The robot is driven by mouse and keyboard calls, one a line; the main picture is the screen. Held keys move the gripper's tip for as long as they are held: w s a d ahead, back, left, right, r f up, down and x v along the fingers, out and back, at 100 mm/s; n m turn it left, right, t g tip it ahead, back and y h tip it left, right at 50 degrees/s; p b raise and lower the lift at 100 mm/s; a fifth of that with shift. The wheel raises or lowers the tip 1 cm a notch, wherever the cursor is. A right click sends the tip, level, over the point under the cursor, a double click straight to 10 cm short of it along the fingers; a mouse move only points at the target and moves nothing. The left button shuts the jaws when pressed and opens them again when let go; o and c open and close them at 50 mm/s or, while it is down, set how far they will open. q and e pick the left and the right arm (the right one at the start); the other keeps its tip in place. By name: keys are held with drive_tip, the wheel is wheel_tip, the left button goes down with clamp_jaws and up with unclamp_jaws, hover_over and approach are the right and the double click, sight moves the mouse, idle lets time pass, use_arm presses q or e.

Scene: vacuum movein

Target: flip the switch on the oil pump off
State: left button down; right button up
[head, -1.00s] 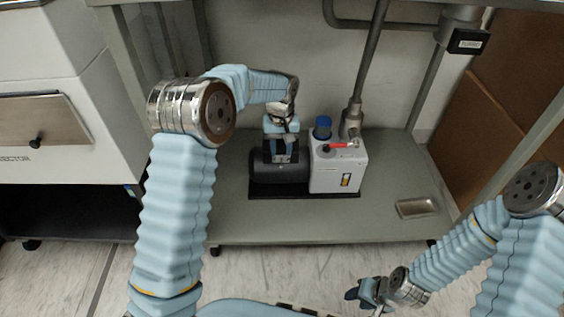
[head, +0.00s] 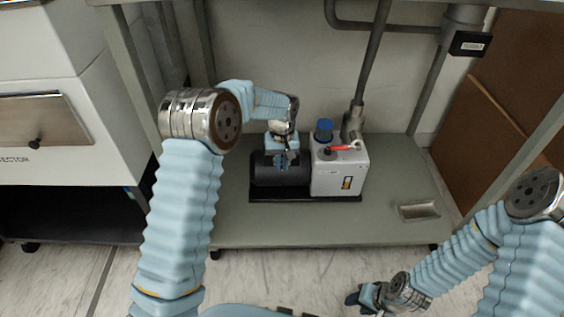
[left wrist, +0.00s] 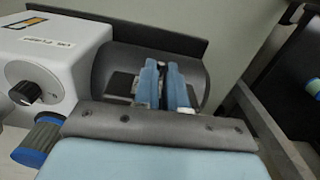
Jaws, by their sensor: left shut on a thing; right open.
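The oil pump stands on the lower shelf, with a white box (head: 338,177) at right and a black motor cylinder (head: 280,175) at left. It also shows in the left wrist view, with the white box (left wrist: 55,60) at left and the dark motor (left wrist: 100,70) in the middle. My left gripper (head: 283,163) is over the motor; in the left wrist view its blue fingers (left wrist: 164,80) are close together at the motor. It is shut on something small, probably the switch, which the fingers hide. My right gripper (head: 366,299) is open and empty, low at the front, away from the pump.
The pump has a blue cap (head: 323,130), a red-handled valve (head: 345,148) and a black knob (left wrist: 27,92). A pipe (head: 370,60) rises behind it. A metal tray (head: 419,210) lies at right on the shelf (head: 300,228). The shelf front is clear.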

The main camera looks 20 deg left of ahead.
use_arm(q)
drive_tip(key=shift+a+r+m+p, duration=0.25)
drive_tip(key=shift+m+p, duration=0.4)
drive_tip(key=shift+m, duration=0.35)
drive_tip(key=m, duration=0.3)
drive_tip(key=shift+a+f+p, duration=0.25)
drive_tip(key=shift+a+p, duration=0.1)
drive_tip(key=c, duration=1.2)
unclamp_jaws()
wheel_tip(320, 180, up, 14)
drive_tip(key=p, duration=0.2)
drive_tip(key=shift+f, duration=0.1)
